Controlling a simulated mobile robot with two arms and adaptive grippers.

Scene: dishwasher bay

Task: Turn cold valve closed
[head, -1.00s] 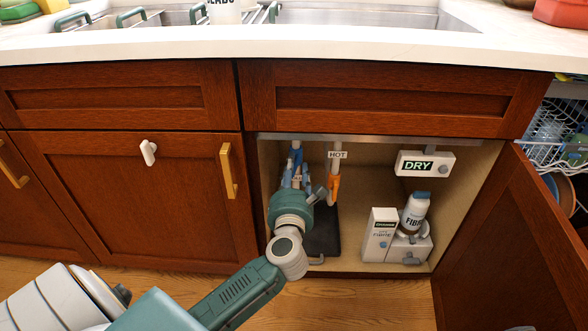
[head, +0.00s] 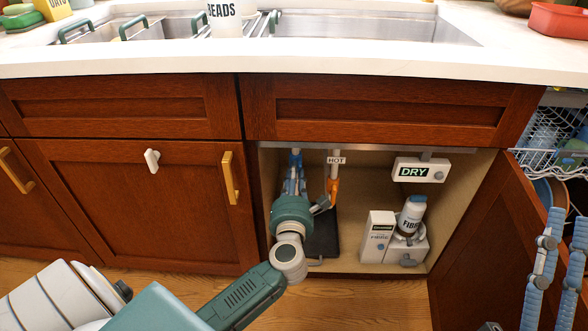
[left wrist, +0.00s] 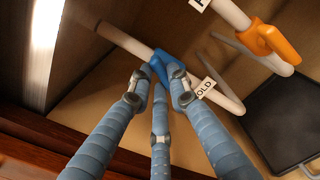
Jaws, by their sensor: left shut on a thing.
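The cold valve's blue handle (left wrist: 163,66) sits on a white pipe under the sink, next to a partly hidden tag reading "OLD" (left wrist: 204,88). My left gripper (left wrist: 160,80) is shut on this handle, its blue segmented fingers around it. In the head view the left gripper (head: 294,172) reaches up into the open cabinet and mostly hides the cold valve (head: 296,154). The handle's exact angle to its pipe is hard to tell. My right gripper (head: 566,217) shows at the right edge with fingers apart and nothing between them.
The orange hot valve handle (head: 333,190) is close to the right, under a "HOT" tag (head: 336,160). The open cabinet door (head: 480,235) bounds the right side.

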